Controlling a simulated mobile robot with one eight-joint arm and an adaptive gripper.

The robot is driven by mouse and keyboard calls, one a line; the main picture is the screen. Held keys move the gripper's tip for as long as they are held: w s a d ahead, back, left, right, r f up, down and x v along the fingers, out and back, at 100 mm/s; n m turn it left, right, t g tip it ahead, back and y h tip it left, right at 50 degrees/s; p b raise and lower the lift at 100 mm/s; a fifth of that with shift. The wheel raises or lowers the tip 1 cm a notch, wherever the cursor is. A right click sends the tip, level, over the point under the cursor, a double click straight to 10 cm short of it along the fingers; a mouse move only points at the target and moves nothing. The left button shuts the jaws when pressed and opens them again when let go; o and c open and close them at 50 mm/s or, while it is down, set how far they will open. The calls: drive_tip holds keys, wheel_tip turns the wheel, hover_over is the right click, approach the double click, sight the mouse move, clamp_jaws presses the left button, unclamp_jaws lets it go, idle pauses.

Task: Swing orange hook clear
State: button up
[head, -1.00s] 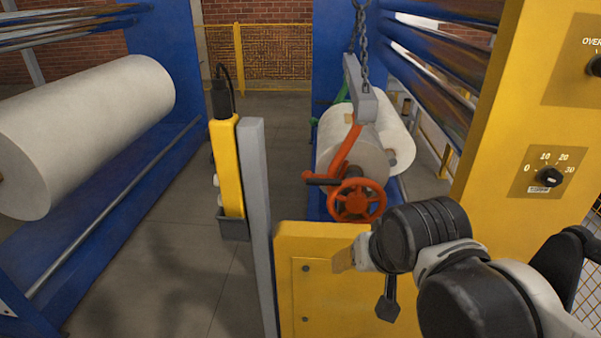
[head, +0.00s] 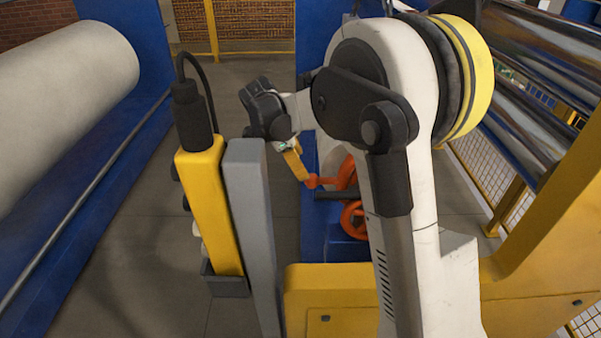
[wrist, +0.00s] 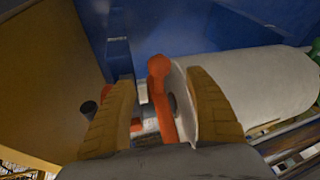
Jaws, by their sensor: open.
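The orange hook (head: 316,181) shows in the head view just past my gripper's tip, beside the orange handwheel (head: 352,220). In the wrist view the orange hook (wrist: 158,88) stands with its rounded end up, between two tan fingers. My gripper (wrist: 160,80) is open around it; I cannot tell whether either finger touches it. In the head view my gripper (head: 296,163) reaches the hook from the upper left. The pale roll (wrist: 250,90) lies right of the hook, partly behind the right finger. My arm hides most of the roll and the lifting beam in the head view.
A yellow control pendant (head: 208,205) and a grey post (head: 252,230) stand left of my arm. A yellow cabinet (head: 320,300) is in front. A large pale roll (head: 60,95) lies far left. Open floor (head: 130,240) lies between that roll's blue frame and the pendant.

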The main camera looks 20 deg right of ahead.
sight(311, 181)
drive_tip(key=b+x, duration=0.3)
drive_tip(key=x, duration=0.7)
drive_tip(key=shift+s, duration=0.15)
